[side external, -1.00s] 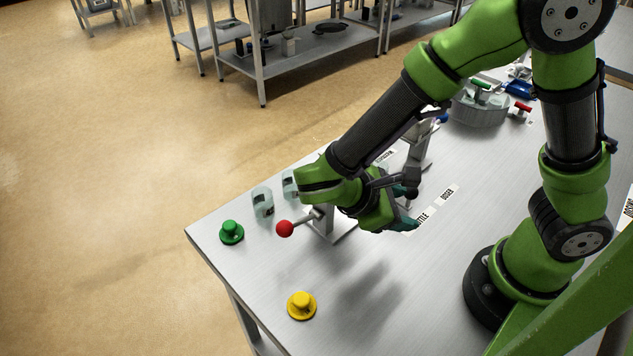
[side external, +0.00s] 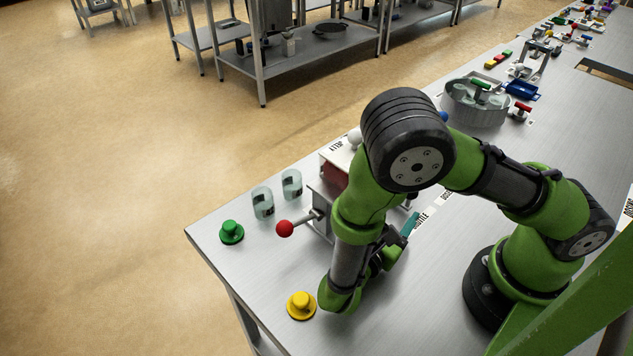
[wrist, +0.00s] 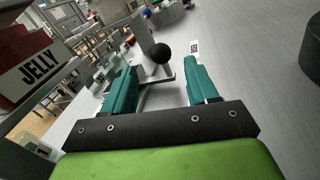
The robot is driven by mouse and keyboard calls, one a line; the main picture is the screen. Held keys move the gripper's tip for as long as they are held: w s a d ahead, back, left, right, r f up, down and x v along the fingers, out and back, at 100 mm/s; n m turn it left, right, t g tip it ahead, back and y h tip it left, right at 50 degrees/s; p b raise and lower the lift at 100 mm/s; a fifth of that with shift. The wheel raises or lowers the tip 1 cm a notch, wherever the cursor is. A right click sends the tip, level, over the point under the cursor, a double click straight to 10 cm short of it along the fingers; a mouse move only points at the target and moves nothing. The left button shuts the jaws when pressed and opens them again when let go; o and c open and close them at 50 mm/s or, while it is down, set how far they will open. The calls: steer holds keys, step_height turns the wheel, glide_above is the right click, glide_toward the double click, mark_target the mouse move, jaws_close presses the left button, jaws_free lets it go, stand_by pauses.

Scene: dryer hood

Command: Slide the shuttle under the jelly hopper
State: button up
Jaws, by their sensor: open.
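The jelly hopper (wrist: 42,68) fills the left of the wrist view, with a white JELLY label and a red part above it. In the side view its red body (side external: 333,175) shows partly behind my arm. A black ball knob (wrist: 160,53), which appears to be the shuttle's handle, stands ahead between my fingers in the wrist view. The rest of the shuttle is mostly hidden. My gripper (wrist: 160,80) is open, with teal fingers apart and nothing held. In the side view a teal fingertip (side external: 410,224) shows by the partly covered shuttle label.
A red ball lever (side external: 285,229) sticks out at the hopper's left. A green button (side external: 231,232), a yellow button (side external: 301,305) and two clear cups (side external: 263,203) stand near the table edge. A round clear container (side external: 475,103) stands farther back. The front table centre is clear.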

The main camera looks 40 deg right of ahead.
steer(key=d, duration=0.3)
steer(key=w+d, duration=0.1)
steer(key=d, duration=0.5)
steer(key=shift+w+d, duration=0.2)
steer(key=shift+w, duration=0.2)
steer(key=shift+c, duration=0.3)
jaws_close()
steer(key=shift+a, duration=0.15)
